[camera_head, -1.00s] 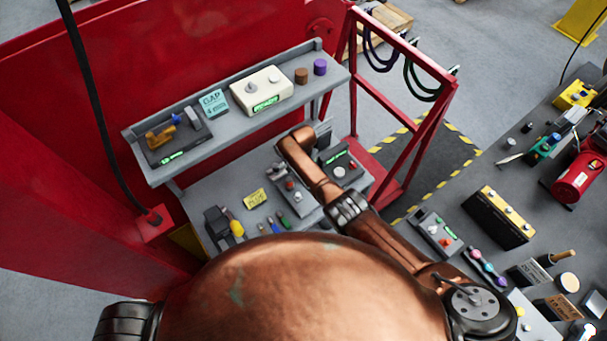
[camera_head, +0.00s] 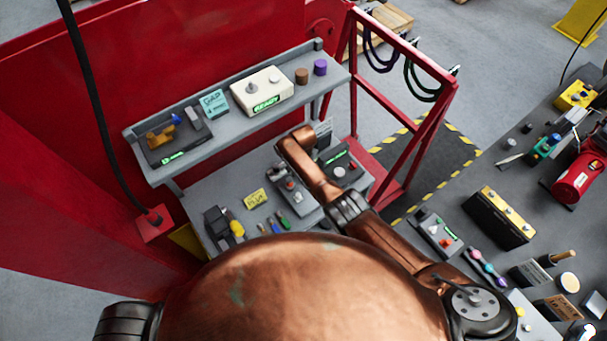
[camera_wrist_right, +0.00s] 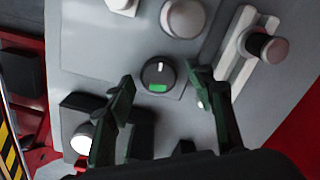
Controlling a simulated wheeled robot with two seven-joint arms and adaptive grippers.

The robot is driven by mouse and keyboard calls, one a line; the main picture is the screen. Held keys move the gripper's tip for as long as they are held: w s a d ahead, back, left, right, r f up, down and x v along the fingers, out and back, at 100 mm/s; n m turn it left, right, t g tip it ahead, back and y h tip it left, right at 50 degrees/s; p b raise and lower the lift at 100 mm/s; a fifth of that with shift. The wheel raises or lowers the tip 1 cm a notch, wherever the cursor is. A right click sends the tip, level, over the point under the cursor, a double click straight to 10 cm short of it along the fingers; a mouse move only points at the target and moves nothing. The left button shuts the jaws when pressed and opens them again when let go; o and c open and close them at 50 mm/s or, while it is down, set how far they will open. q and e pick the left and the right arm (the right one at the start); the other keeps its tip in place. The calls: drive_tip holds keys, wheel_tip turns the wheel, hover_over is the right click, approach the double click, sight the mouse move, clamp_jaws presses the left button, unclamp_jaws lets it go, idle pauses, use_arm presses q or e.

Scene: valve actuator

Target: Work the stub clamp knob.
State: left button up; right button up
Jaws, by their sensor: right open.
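A round dark knob (camera_wrist_right: 158,74) with a white pointer and a green patch sits on a grey panel (camera_wrist_right: 85,45) in the right wrist view. I take it for the stub clamp knob; I can read no label. My right gripper (camera_wrist_right: 162,82) is open, with a dark green finger on each side of the knob in the picture. I see no clear contact with the knob. In the head view my right arm reaches to the lower bench and hides the gripper and the knob. My left gripper is not in view.
Near the knob are a white round button (camera_wrist_right: 184,18) and a dark-capped lever (camera_wrist_right: 268,47) in a pale slot. The lower bench (camera_head: 215,188) holds a yellow note (camera_head: 255,198) and several small tools. An upper shelf (camera_head: 225,121) overhangs it, and a red frame (camera_head: 352,100) stands right.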

wheel_tip(320, 180, up, 12)
idle(0.6)
idle(0.5)
